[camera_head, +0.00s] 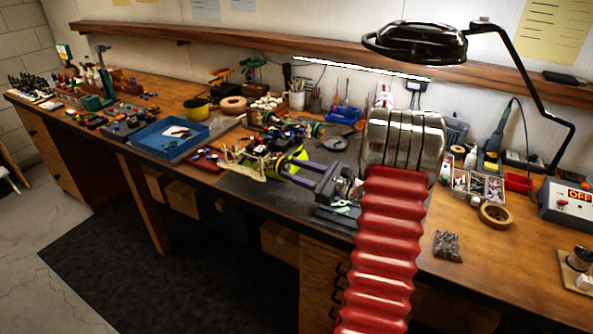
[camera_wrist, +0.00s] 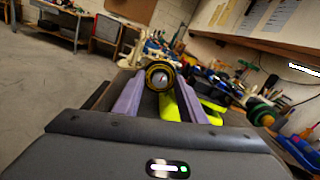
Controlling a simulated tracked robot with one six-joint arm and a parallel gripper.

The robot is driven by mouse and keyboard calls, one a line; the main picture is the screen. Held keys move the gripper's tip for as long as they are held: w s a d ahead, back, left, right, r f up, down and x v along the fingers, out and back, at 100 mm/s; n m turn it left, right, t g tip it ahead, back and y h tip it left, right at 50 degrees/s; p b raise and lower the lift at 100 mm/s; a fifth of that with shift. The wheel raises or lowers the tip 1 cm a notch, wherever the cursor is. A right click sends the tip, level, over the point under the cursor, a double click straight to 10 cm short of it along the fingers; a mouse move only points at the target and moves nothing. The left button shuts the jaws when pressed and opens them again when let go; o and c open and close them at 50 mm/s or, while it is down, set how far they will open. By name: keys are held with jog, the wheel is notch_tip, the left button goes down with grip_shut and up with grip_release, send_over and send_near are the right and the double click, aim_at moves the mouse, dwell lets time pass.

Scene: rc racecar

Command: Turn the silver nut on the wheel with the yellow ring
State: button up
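In the wrist view, a dark wheel with a yellow ring (camera_wrist: 153,83) faces me just beyond my fingertips. A silver nut (camera_wrist: 160,78) shows at its centre. My gripper (camera_wrist: 160,86) is open, with one purple finger at each side of the wheel's lower part. Nothing is held between the fingers. I cannot tell whether the fingertips touch the wheel. In the head view, my gripper (camera_head: 289,164) reaches left over the bench toward the car (camera_head: 268,145). The nut cannot be made out there.
Bright yellow-green parts (camera_wrist: 203,103) lie close beside and below the fingers. Another wheel (camera_head: 317,129) is at the car's far right. A blue tray (camera_head: 147,143) stands to the left. A desk lamp (camera_head: 415,42) overhangs the back right. Open floor lies in front of the bench (camera_head: 475,262).

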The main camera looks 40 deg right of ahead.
jog(key=shift+c, duration=0.2)
grip_shut()
dwell(0.3)
jog(key=shift+n, duration=1.3)
jog(key=shift+o, duration=0.2)
grip_release()
